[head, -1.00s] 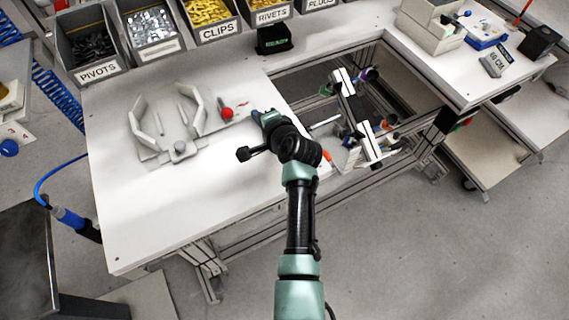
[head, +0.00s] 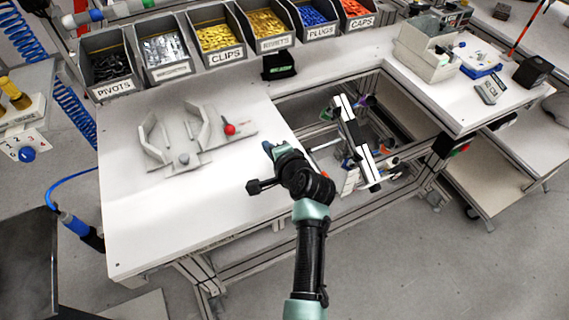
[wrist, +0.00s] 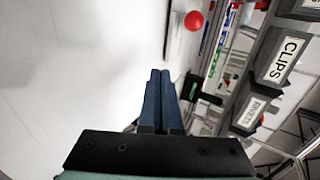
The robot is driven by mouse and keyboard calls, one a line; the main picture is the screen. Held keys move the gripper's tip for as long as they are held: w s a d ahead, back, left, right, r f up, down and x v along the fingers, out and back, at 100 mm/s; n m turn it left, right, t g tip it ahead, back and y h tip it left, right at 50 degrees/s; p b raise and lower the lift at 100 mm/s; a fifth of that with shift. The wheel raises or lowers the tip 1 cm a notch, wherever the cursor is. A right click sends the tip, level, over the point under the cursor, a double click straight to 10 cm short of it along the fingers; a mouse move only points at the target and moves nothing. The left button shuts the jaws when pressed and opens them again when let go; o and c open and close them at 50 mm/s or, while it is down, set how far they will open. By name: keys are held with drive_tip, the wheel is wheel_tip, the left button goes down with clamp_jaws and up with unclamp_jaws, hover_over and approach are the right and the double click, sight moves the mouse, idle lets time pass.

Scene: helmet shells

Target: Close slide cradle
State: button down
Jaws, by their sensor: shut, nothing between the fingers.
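The cradle fixture lies on the white table left of centre in the head view. It has two angled pale grey jaws, left (head: 153,138) and right (head: 198,124), facing each other with a gap between them. A red ball knob (head: 230,129) sits at its right side; it also shows at the top of the wrist view (wrist: 194,21). My gripper (head: 268,147) is to the right of and nearer than the knob, apart from it. In the wrist view its blue fingers (wrist: 159,88) are together and empty.
Labelled bins, such as the clips bin (head: 216,37), line the back. A small black holder (head: 279,66) stands behind the recessed frame opening (head: 350,120) on the right, which holds a black-and-white bar (head: 355,138). The table's front left is clear.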

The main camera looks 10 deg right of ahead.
drive_tip(key=shift+s+d+r, duration=0.25)
drive_tip(key=shift+s, duration=0.4)
drive_tip(key=v, duration=0.5)
drive_tip(key=shift+w, duration=0.1)
drive_tip(key=shift+r, duration=0.15)
wheel_tip(320, 180, up, 31)
drive_tip(key=w+a+n+t+h, duration=0.1)
drive_tip(key=a+n+t+h, duration=0.1)
drive_tip(key=n+t, duration=0.55)
drive_tip(key=s+a+r+n+t+h, duration=0.1)
drive_tip(key=s+r+n+t, duration=0.2)
drive_tip(key=s+r, duration=0.5)
drive_tip(key=s+a+r+n+t, duration=0.1)
drive_tip(key=s+r+n+t, duration=0.3)
drive_tip(key=r, duration=1.2)
drive_tip(key=s+t, duration=0.1)
drive_tip(key=s, duration=0.3)
drive_tip(key=shift+s+a+h, duration=0.35)
drive_tip(key=shift+a+h, duration=0.05)
drive_tip(key=shift+r, duration=0.2)
